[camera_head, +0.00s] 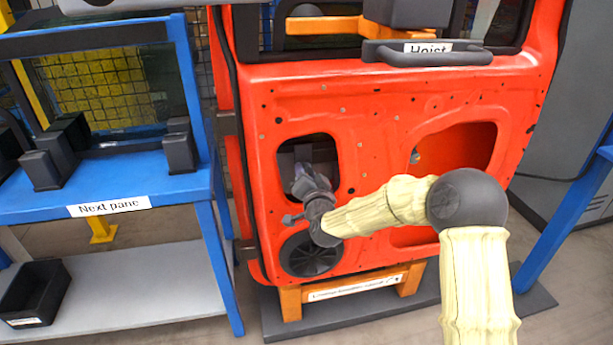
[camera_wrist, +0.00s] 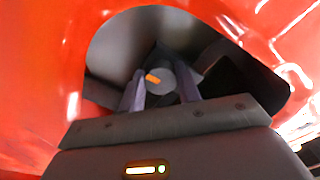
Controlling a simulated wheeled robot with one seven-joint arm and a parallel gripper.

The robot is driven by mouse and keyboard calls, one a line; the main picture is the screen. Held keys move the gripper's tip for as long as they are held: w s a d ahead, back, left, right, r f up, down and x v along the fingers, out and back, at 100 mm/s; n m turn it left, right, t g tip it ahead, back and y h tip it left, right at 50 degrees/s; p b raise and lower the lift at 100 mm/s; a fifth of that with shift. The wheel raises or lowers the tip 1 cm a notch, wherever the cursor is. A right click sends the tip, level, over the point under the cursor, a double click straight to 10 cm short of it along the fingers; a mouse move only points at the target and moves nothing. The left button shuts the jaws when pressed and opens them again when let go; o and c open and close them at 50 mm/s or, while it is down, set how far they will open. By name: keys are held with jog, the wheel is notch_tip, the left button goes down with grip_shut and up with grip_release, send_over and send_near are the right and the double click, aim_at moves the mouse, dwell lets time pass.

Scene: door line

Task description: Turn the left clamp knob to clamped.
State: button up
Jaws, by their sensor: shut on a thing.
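The clamp knob (camera_wrist: 165,84) is a grey round part with an orange mark, seen inside the opening of the red door in the wrist view. The mark points to the left and slightly up. My gripper (camera_wrist: 160,88) has one finger on each side of the knob and is shut on it. In the head view my gripper (camera_head: 303,182) reaches into the left opening of the red door (camera_head: 365,110). The knob cannot be made out there, behind my gripper and wrist.
The door's opening edge surrounds my gripper closely. A black round speaker (camera_head: 305,258) sits below it. A hoist handle (camera_head: 430,57) crosses the door top. A blue bench (camera_head: 165,192) labelled "Next pane" stands at left, with a black bin (camera_head: 35,292) on its lower shelf.

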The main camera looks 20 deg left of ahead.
jog(key=shift+d+m, duration=0.1)
jog(key=shift+m, duration=0.3)
jog(key=o, duration=1)
jog(key=shift+r, duration=0.1)
jog(key=shift+c, duration=0.2)
jog(key=shift+s, duration=0.1)
jog(key=p+v, duration=0.3)
jog(key=v, duration=1.4)
jog(key=shift+s, duration=0.15)
